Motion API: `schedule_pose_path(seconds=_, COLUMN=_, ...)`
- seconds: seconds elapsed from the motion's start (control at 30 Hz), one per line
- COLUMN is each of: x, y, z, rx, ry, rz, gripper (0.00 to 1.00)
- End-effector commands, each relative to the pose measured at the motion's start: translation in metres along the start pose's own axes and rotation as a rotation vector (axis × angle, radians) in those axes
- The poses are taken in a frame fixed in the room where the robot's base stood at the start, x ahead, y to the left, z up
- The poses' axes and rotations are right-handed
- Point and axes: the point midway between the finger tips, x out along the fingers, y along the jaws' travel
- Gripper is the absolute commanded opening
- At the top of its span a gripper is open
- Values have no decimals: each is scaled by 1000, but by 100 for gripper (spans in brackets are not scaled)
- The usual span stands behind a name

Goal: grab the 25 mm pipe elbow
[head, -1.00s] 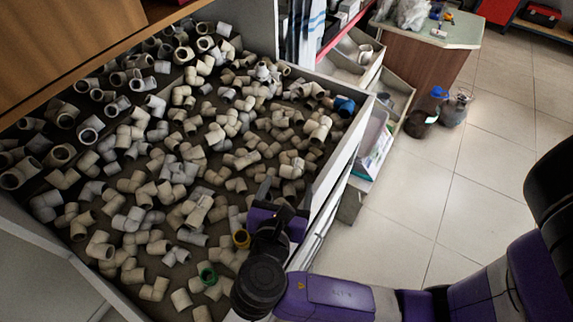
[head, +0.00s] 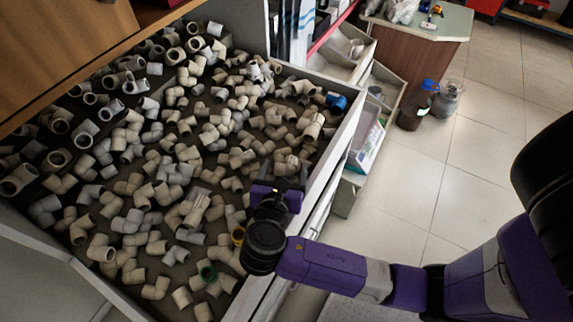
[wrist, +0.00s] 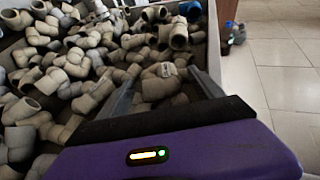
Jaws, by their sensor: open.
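Many grey and beige pipe elbows (head: 190,215) lie heaped in a wide open drawer; I cannot tell by sight which are 25 mm. My gripper (head: 278,182) is above the drawer's right part, near its right wall. In the wrist view my gripper (wrist: 165,80) has its two fingers spread apart, with nothing held. A beige elbow with a small label (wrist: 160,82) shows between and beyond the fingers. Other elbows (wrist: 75,65) lie to the left of the fingers. The purple gripper body hides what is directly below it.
The drawer's right wall (head: 334,165) stands close beside my gripper. A wooden panel (head: 60,50) overhangs the far left.

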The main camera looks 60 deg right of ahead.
Motion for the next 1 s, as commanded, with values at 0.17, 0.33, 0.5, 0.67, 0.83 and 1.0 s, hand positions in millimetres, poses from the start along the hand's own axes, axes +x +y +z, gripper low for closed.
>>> schedule_pose_path(seconds=0.17, x=0, y=0, z=0, rx=0, ry=0, rz=0, gripper=64)
schedule_pose_path(seconds=0.33, x=0, y=0, z=0, rx=0, ry=0, rz=0, gripper=31)
schedule_pose_path(seconds=0.5, x=0, y=0, z=0, rx=0, ry=-1, rz=0, gripper=12)
schedule_pose_path(seconds=0.67, x=-1, y=0, z=1, rx=1, ry=-1, rz=0, gripper=11)
schedule_pose_path(seconds=0.83, x=-7, y=0, z=16, rx=5, ry=-1, rz=1, gripper=11)
schedule_pose_path(seconds=1.0, x=-20, y=0, z=48, rx=7, ry=-1, rz=1, gripper=11)
